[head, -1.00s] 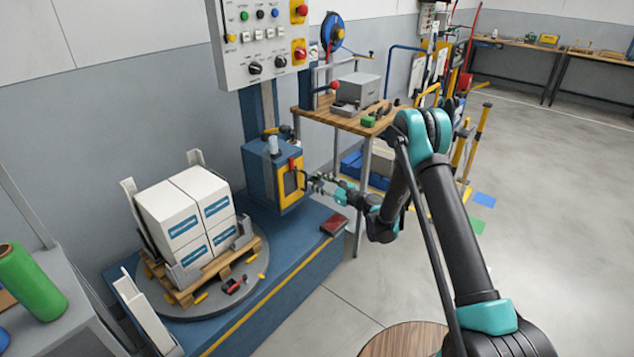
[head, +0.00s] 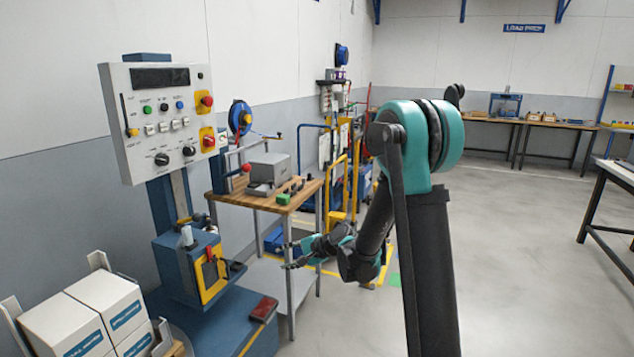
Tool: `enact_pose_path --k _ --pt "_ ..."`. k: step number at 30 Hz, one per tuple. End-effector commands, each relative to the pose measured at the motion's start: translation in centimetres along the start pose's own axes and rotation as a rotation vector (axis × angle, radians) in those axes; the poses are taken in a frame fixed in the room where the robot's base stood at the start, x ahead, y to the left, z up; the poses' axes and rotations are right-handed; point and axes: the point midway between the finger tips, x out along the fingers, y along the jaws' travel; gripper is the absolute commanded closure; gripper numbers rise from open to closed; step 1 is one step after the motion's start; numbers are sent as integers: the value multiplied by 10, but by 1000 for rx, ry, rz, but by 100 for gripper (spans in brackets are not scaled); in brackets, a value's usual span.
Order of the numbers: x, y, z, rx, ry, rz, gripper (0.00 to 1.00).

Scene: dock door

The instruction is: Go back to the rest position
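My gripper (head: 290,255) is at the end of my bent teal and black arm, in front of the wooden-topped bench and to the right of the blue machine box (head: 178,262) with its yellow-framed front. It is apart from the box, and nothing shows between its fingers. The fingers look spread, with a gap between the tips, though they are small in this view.
The control panel (head: 165,115) stands on a blue column at left. White cartons (head: 90,315) sit at lower left. A wooden-topped bench (head: 250,200) with a grey box (head: 270,168) stands behind my gripper. The floor at right is clear up to a dark-legged table (head: 622,172).

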Motion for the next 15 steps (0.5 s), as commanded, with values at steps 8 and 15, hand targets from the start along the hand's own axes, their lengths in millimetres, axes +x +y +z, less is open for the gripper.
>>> enact_pose_path --k 8,15 --pt "-98 53 4 -300 119 207 61" --pt "-179 115 12 -533 184 421 61"
